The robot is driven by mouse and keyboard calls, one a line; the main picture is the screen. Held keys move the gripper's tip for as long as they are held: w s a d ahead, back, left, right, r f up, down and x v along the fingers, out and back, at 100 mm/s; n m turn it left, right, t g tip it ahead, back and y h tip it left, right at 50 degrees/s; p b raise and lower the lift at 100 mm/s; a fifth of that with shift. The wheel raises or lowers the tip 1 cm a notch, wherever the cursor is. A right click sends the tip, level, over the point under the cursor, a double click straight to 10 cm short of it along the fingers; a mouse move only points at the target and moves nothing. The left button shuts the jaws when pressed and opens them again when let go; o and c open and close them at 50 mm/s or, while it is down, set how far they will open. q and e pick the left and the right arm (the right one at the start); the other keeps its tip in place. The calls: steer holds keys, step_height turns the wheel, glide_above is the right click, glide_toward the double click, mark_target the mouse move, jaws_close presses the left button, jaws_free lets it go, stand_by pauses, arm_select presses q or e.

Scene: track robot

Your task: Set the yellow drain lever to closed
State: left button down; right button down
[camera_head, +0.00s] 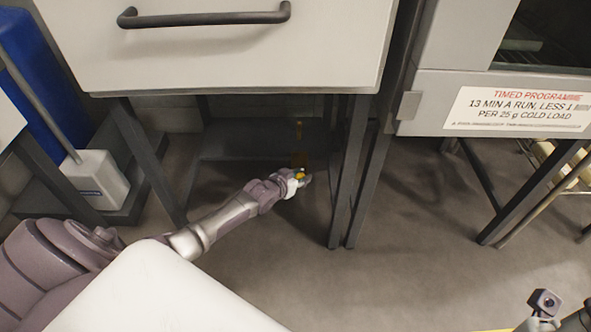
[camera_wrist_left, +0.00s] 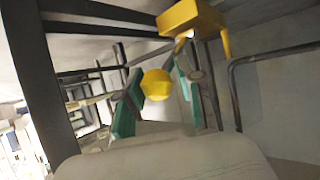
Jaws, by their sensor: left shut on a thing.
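The yellow drain lever shows in the left wrist view as a round yellow knob (camera_wrist_left: 156,84) between the teal pads of my left gripper (camera_wrist_left: 156,92). The gripper is shut on this knob. A yellow block with a downward arm (camera_wrist_left: 192,18) is above it; how it joins the knob is hidden. In the head view, my left gripper (camera_head: 299,181) reaches low under the grey cabinet, with a bit of the yellow knob (camera_head: 299,174) showing at its fingers. A dim orange-yellow part (camera_head: 300,158) stands just behind in shadow. The lever's exact angle is unclear.
The cabinet (camera_head: 220,60) with its dark handle hangs over my left arm. Dark legs (camera_head: 347,170) stand right of the gripper. A blue bin (camera_head: 40,70) and a white box (camera_head: 97,178) are at left. An oven-like unit (camera_head: 440,95) is at right.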

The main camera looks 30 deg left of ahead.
arm_select(q)
steer(key=shift+w+d+r+p, duration=0.15)
steer(key=shift+w+r+p, duration=0.25)
steer(key=shift+r, duration=0.2)
steer(key=shift+w+a+r, duration=0.3)
steer(key=shift+w+r, duration=0.25)
steer(key=shift+r, duration=0.2)
steer(key=c, duration=1.1)
jaws_free()
steer(key=shift+w, duration=0.1)
steer(key=shift+o, duration=1.4)
steer(key=shift+d+f, duration=0.1)
steer(key=shift+f, duration=0.15)
